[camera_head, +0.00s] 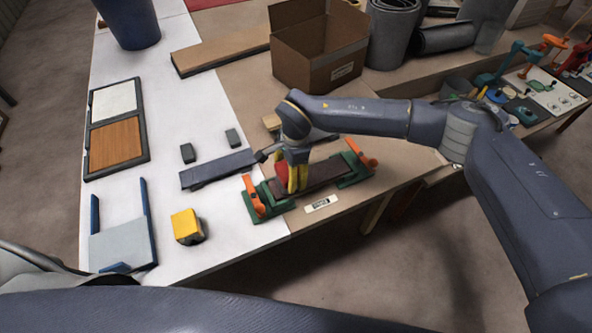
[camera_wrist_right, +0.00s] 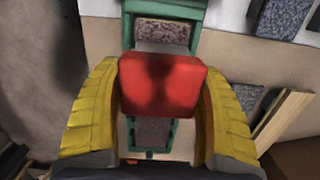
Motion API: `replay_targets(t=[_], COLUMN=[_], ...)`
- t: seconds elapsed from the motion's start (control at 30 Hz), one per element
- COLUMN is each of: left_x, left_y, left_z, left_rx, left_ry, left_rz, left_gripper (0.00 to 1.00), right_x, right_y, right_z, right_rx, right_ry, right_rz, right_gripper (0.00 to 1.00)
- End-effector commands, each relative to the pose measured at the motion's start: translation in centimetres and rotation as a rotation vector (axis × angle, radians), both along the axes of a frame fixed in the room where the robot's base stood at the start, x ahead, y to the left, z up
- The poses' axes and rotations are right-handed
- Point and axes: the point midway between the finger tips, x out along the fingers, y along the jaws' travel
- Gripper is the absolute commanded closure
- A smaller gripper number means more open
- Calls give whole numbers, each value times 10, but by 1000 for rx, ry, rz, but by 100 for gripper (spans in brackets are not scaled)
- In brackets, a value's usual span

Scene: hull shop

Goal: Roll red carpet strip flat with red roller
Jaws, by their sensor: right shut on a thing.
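The carpet strip (camera_head: 325,173) looks dark maroon-brown rather than bright red. It lies on the workbench between two green clamps with orange handles, and speckled ends of it show in the right wrist view (camera_wrist_right: 165,32). My right gripper (camera_head: 294,181), with yellow fingers, points down over the strip's left part. It is shut on the red roller (camera_wrist_right: 162,85), which also shows as a red patch in the head view (camera_head: 282,174). The roller hides the middle of the strip from the wrist; whether it touches the strip is unclear. My left gripper is out of view.
The left green clamp (camera_head: 269,207) and right green clamp (camera_head: 355,170) stand up at the strip's ends. A yellow block-like tool (camera_head: 187,226), a grey-blue bar (camera_head: 217,169) and a label (camera_head: 321,203) lie nearby. A cardboard box (camera_head: 318,62) stands behind.

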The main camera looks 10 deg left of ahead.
Motion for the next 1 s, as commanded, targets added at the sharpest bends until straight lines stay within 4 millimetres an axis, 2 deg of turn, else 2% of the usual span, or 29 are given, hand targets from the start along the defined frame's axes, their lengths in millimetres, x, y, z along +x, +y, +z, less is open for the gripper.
replay_targets(t=[0.2,0.37,1.0], left_x=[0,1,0], left_y=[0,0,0], left_z=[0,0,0], left_rx=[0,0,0], left_ry=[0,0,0], left_rz=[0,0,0], left_gripper=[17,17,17], right_x=[-7,-7,-7], right_y=[8,9,8], right_z=[1,37,88], right_rx=[-2,1,1], right_ry=[1,-4,-2], right_rz=[-4,0,-4], right_gripper=[78,78,78])
